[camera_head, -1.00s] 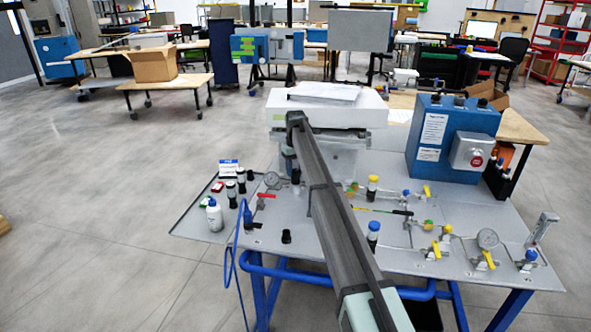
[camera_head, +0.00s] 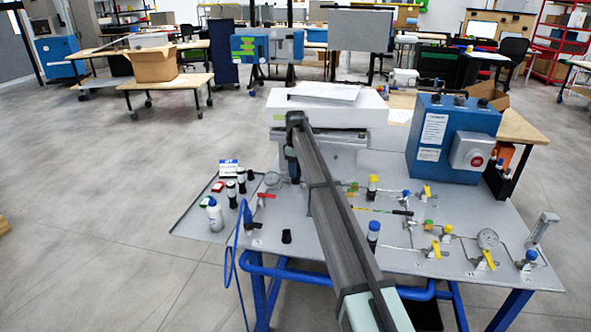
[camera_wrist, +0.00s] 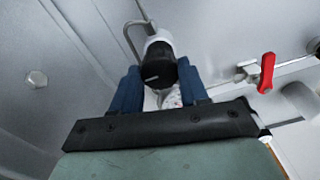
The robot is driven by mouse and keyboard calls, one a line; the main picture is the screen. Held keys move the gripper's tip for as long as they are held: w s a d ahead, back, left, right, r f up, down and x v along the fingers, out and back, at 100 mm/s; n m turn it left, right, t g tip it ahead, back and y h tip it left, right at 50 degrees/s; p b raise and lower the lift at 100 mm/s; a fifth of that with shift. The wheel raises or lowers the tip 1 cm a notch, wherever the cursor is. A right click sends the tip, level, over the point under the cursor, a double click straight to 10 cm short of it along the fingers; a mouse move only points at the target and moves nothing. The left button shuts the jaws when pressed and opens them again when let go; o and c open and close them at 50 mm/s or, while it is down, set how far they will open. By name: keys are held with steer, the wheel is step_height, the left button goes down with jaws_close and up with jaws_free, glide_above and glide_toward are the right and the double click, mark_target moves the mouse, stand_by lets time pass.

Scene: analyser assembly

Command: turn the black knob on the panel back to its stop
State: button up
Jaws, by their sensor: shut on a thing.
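The black knob (camera_wrist: 158,62) shows in the wrist view on a light round fitting, with a short white line on its face. The blue fingers of my gripper (camera_wrist: 159,78) stand on either side of it, shut on it. In the head view my arm reaches over the panel (camera_head: 340,225) and bends down near its back left. The knob and fingertips are hard to make out there.
A red lever valve (camera_wrist: 267,73) sits right of the knob on a metal pipe. A white bottle (camera_head: 215,217) and dark-capped vials (camera_head: 231,190) stand on the left tray. A blue box (camera_head: 452,140) and yellow valves (camera_head: 487,259) are at right.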

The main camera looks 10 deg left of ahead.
stand_by(0.4)
steer(key=o, duration=1.1)
steer(key=shift+c, duration=0.2)
steer(key=shift+r, duration=0.15)
step_height(320, 180, up, 14)
steer(key=shift+f, duration=0.2)
